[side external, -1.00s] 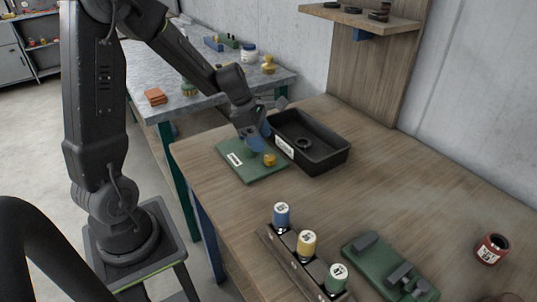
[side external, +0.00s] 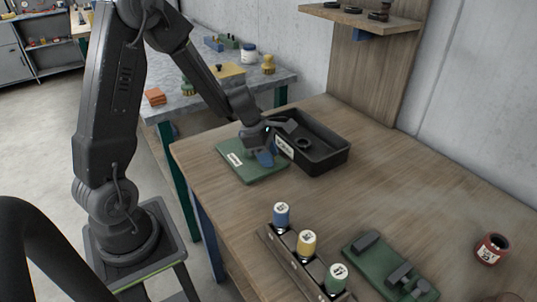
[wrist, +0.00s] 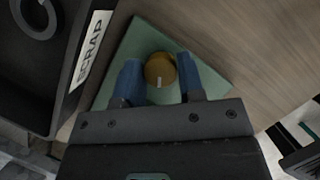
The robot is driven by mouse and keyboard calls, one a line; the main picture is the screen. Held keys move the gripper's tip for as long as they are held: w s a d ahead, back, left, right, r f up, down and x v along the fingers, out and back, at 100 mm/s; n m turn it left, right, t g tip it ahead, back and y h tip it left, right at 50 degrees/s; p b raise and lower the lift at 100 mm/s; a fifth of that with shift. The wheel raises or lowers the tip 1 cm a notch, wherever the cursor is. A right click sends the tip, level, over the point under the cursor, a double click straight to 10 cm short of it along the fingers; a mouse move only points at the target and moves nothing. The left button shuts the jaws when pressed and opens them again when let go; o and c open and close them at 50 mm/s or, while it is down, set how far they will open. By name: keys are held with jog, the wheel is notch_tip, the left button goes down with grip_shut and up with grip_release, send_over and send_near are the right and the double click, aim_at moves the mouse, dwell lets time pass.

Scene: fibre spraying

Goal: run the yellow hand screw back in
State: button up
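The yellow hand screw (wrist: 160,68) stands on the green plate (wrist: 140,38) in the wrist view, seen from above, with a white mark on its edge. My gripper (wrist: 160,74) has its two blue fingers on either side of the screw. Narrow gaps seem to show between the fingers and the screw, so the gripper looks open around it. In the side view my gripper (side external: 266,157) is low over the right part of the green plate (side external: 236,160) and hides the screw. How far the screw is in cannot be seen.
A black bin (side external: 330,158) labelled SCRAP (wrist: 92,48), with a dark ring in it, stands close beside the plate. A rack (side external: 285,256) with blue, yellow and green spools, a green fixture (side external: 385,268) and a red spool (side external: 492,249) are nearer the front. Bare wood lies between.

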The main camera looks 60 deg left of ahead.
jog(key=c, duration=0.5)
jog(key=shift+m, duration=0.3)
jog(key=m+g, duration=0.1)
jog(key=m, duration=0.1)
jog(key=m+g+h, duration=0.1)
jog(key=m, duration=0.2)
jog(key=shift+w+a, duration=0.1)
jog(key=m+g, duration=0.2)
jog(key=m, duration=0.3)
jog(key=shift+w+m, duration=0.1)
jog(key=shift+m, duration=0.3)
jog(key=m+g, duration=0.1)
jog(key=m, duration=0.2)
jog(key=m+g+y, duration=0.1)
jog(key=m, duration=0.2)
jog(key=shift+g, duration=0.3)
jog(key=m+y, duration=0.1)
jog(key=m, duration=0.2)
jog(key=m+g+y, duration=0.1)
jog(key=m, duration=0.2)
jog(key=shift+d, duration=0.2)
jog(key=shift+o, duration=0.2)
jog(key=shift+m, duration=0.4)
